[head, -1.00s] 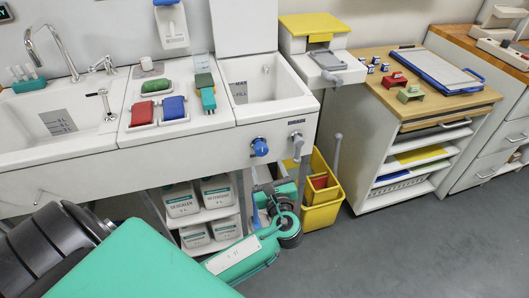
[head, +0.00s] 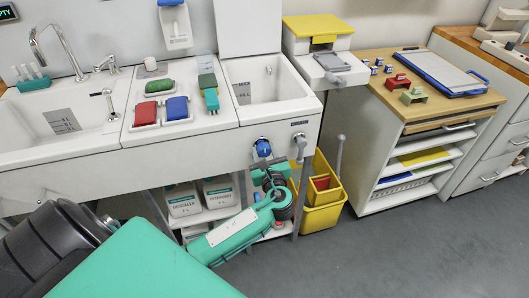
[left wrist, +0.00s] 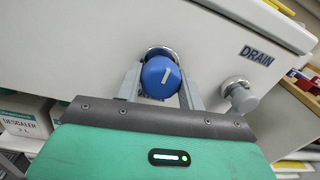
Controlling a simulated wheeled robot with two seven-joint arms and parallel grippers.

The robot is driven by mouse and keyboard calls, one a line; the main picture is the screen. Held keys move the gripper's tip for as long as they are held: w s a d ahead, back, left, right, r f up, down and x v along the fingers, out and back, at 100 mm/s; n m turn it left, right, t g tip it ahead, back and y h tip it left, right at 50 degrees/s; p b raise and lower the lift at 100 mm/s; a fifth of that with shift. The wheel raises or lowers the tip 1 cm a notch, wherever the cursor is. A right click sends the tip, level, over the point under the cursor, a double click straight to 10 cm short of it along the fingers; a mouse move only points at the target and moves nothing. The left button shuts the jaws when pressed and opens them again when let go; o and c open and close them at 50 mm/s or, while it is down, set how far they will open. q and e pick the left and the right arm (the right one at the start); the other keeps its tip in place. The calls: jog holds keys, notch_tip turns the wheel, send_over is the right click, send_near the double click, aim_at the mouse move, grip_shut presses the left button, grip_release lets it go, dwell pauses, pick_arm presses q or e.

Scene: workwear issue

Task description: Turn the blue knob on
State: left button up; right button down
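The blue knob (head: 263,148) sits on the white front panel of the sink unit, below the right basin. In the left wrist view the blue knob (left wrist: 160,77) faces me, with a short white mark on its face. My left gripper (head: 265,162) reaches up to it from below. In the left wrist view the two grey fingers of my left gripper (left wrist: 161,92) stand on either side of the knob. They look open around it; whether they touch its sides is hard to tell. My right gripper is not in view.
A grey knob (left wrist: 240,96) beside the DRAIN label is close on the right. Descaler and detergent containers (head: 184,202) stand on the shelf below. A yellow bucket (head: 321,205) is right of my gripper. The grey floor on the right is clear.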

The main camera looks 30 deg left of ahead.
pick_arm(q)
jog(key=shift+c, duration=0.9)
jog(key=shift+n, duration=0.3)
jog(key=shift+f+n+b, duration=0.1)
jog(key=shift+n+b, duration=0.25)
jog(key=shift+n, duration=0.65)
jog(key=n+b, duration=0.3)
jog(key=n, duration=0.3)
jog(key=shift+f, duration=0.1)
jog(key=n+b, duration=0.3)
jog(key=n, duration=0.1)
jog(key=shift+n+y+b, duration=0.3)
jog(key=shift+n+y, duration=0.1)
jog(key=shift+r+n+b, duration=0.25)
jog(key=shift+n+b, duration=0.1)
jog(key=shift+n, duration=0.25)
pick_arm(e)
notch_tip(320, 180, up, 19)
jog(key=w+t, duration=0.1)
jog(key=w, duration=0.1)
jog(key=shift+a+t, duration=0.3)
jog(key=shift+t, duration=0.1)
